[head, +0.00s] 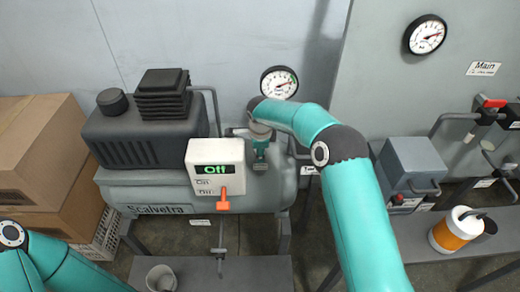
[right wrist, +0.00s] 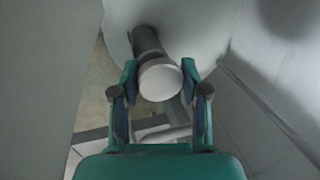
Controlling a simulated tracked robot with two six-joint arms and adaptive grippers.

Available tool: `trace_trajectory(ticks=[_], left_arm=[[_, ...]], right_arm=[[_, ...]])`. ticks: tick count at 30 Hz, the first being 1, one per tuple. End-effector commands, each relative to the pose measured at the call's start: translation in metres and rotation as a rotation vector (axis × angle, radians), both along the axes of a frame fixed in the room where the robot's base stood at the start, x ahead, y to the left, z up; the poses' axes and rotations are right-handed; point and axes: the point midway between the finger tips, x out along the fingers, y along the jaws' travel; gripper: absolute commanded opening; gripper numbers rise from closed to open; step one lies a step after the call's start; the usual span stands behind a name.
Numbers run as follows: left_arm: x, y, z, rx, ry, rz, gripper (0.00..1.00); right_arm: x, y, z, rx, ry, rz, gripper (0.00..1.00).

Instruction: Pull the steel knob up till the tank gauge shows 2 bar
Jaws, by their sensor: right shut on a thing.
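The tank gauge (head: 279,83) is a round white dial above the grey tank (head: 160,198). Its dark needle points to the right, but the numbers are too small to read. My right gripper (head: 261,160) is at the tank top, just below the gauge, and hides the knob in the head view. In the right wrist view the steel knob (right wrist: 160,80), a pale round end on a dark stem, sits between my two fingers. The right gripper is shut on it. My left arm shows at the bottom left; its gripper is out of view.
A white switch box (head: 215,168) reading "Off" with an orange lever stands in front of the tank. A dark compressor (head: 145,130) sits on its left. Cardboard boxes (head: 40,150) are at far left. A second gauge (head: 425,35) marked Main hangs on the right wall.

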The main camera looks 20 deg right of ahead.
Motion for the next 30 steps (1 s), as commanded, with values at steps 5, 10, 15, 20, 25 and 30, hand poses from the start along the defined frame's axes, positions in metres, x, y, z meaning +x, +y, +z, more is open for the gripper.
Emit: trace_trajectory(ticks=[5,10,15,20,25,30], left_arm=[[0.0000,0.0000,0.0006,0.000,0.000,0.000,0.40],[0.0000,0.0000,0.0009,0.000,0.000,0.000,0.40],[0.0000,0.0000,0.0014,0.000,0.000,0.000,0.40],[0.0000,0.0000,0.0015,0.000,0.000,0.000,0.40],[0.0000,0.0000,0.0015,0.000,0.000,0.000,0.40],[0.0000,0.0000,0.0015,0.000,0.000,0.000,0.40]], right_arm=[[0.0010,0.0011,0.0044,0.002,-0.005,0.001,0.10],[0.0013,0.0011,0.0074,0.001,-0.006,0.001,0.10],[0.0015,0.0010,0.0105,0.002,-0.007,0.001,0.10],[0.0016,0.0009,0.0117,0.002,-0.007,0.001,0.10],[0.0018,0.0007,0.0119,0.002,-0.008,0.000,0.10],[0.0019,0.0006,0.0121,0.002,-0.009,0.000,0.10]])
